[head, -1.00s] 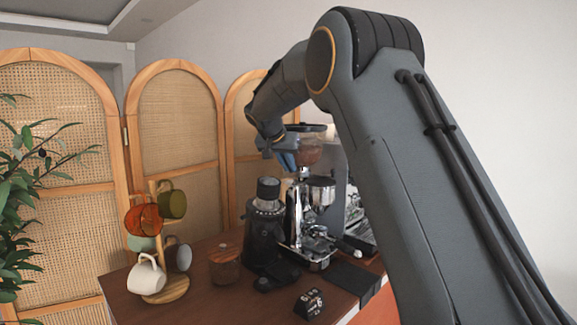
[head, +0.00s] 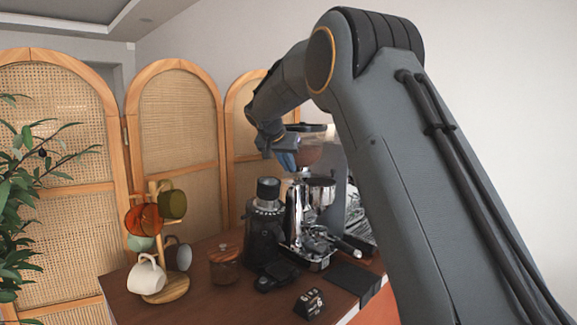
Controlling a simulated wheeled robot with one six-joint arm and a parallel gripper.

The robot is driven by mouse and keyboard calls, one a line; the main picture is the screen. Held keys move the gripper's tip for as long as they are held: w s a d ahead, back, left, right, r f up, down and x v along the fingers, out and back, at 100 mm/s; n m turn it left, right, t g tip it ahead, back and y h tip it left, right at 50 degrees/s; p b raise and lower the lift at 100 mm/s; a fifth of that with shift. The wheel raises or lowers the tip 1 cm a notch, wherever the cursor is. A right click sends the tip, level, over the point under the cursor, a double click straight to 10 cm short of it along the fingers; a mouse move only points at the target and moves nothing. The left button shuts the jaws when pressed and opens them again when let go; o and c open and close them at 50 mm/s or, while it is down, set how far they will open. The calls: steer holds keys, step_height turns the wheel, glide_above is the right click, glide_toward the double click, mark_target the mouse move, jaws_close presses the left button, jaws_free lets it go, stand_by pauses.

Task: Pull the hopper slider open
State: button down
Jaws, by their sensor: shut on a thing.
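The bean hopper (head: 309,154) is a clear bowl with brown beans, on top of the grinder behind the portafilter area. My gripper (head: 286,160), with blue fingertips, is at the left side of the hopper, near its base. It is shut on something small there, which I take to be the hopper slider. The slider itself is hidden by the fingers, so I cannot tell how far out it is. My arm covers the right part of the view.
A black grinder (head: 263,225), a wooden-lidded jar (head: 224,268) and a mug tree with several mugs (head: 151,272) stand on the brown counter (head: 205,299) to the left. A small black block (head: 309,303) lies in front. Rattan screens (head: 178,122) stand behind.

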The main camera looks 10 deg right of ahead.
steer(key=shift+a, duration=0.1)
stand_by(0.3)
steer(key=shift+s+a+b, duration=0.65)
steer(key=shift+a+b, duration=0.3)
steer(key=shift+b, duration=0.2)
steer(key=c, duration=1.8)
jaws_free()
steer(key=shift+s+a, duration=0.1)
steer(key=shift+a, duration=0.1)
steer(key=shift+c, duration=0.2)
steer(key=shift+d, duration=0.1)
steer(key=shift+r, duration=0.1)
steer(key=shift+b+v, duration=1.15)
steer(key=shift+v, duration=2.65)
steer(key=shift+s, duration=0.1)
